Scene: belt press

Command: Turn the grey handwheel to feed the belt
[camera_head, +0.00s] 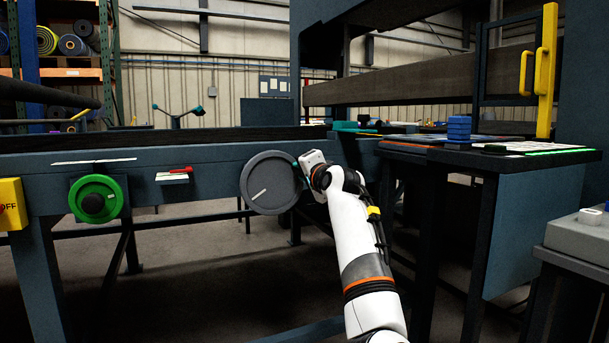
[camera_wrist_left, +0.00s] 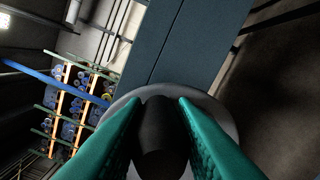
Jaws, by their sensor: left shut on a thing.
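The grey handwheel (camera_head: 268,185) is mounted on the front of the blue-grey machine frame, with a pale line mark slanting across its face. My left gripper (camera_head: 302,168) is at the wheel's upper right edge; its fingertips are mostly hidden there. In the left wrist view, its two green fingers (camera_wrist_left: 160,108) are closed on both sides of a dark round handle (camera_wrist_left: 161,140). The pale grey wheel rim (camera_wrist_left: 222,112) shows behind the fingers. The belt (camera_head: 200,137) appears as a dark strip along the frame's top. My right gripper is not in view.
A green handwheel (camera_head: 96,199) and a yellow OFF box (camera_head: 12,204) are on the left of the frame. A small red-and-white part (camera_head: 174,174) sits between the wheels. A side table (camera_head: 490,152) with blue blocks (camera_head: 459,128) stands close on the right.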

